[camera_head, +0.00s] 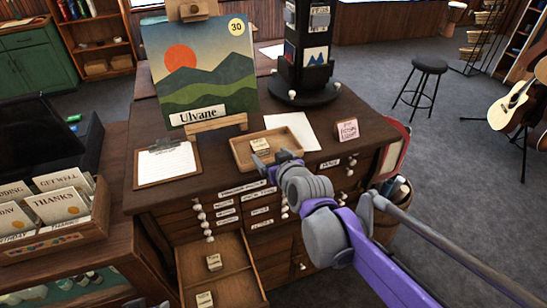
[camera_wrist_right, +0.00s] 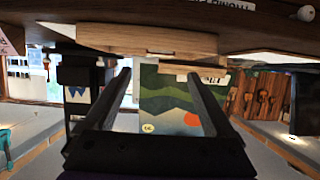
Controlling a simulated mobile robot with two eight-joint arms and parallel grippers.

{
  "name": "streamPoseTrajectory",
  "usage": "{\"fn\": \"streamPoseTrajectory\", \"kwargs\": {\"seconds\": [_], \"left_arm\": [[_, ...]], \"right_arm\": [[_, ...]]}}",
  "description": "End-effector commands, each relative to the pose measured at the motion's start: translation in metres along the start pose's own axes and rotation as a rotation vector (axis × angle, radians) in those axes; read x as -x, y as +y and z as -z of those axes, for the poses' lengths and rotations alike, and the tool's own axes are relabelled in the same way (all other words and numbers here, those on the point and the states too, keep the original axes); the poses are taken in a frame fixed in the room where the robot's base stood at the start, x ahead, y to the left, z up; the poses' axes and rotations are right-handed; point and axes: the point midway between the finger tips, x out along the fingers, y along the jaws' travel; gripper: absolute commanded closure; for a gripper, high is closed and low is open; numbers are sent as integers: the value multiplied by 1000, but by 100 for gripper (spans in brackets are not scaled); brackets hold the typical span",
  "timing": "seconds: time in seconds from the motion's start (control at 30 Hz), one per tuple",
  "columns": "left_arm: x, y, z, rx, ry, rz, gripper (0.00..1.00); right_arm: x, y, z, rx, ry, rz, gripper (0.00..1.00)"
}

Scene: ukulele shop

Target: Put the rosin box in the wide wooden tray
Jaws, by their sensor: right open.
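The wide wooden tray (camera_head: 239,153) lies on top of the dark cabinet, and its pale underside or wall shows in the upside-down right wrist view (camera_wrist_right: 150,41). My right gripper (camera_head: 272,157) is at the tray's front edge, just in front of the box. Its fingers (camera_wrist_right: 160,76) are apart with nothing between them in the right wrist view. My left gripper is not in view.
An open drawer (camera_head: 233,276) below holds two similar small boxes (camera_head: 214,262). A clipboard (camera_head: 166,163), a landscape picture on an easel (camera_head: 205,75), a black rotating stand (camera_head: 303,92), a white sheet (camera_head: 293,128) and a pink card (camera_head: 347,130) surround the tray.

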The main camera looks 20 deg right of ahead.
Motion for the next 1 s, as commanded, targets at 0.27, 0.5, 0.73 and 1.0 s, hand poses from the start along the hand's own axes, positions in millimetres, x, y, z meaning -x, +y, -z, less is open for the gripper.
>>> {"fn": "streamPoseTrajectory", "kwargs": {"seconds": [0.27, 0.5, 0.73, 1.0], "left_arm": [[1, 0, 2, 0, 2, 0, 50], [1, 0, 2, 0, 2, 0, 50], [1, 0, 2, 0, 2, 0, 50], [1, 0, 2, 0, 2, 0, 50]], "right_arm": [[18, 0, 0, -1, 0, 0, 11], [52, -11, -51, -4, -153, 24, 11], [135, -16, -174, -20, -521, 3, 11], [170, -11, -221, -31, -669, -36, 11]]}}
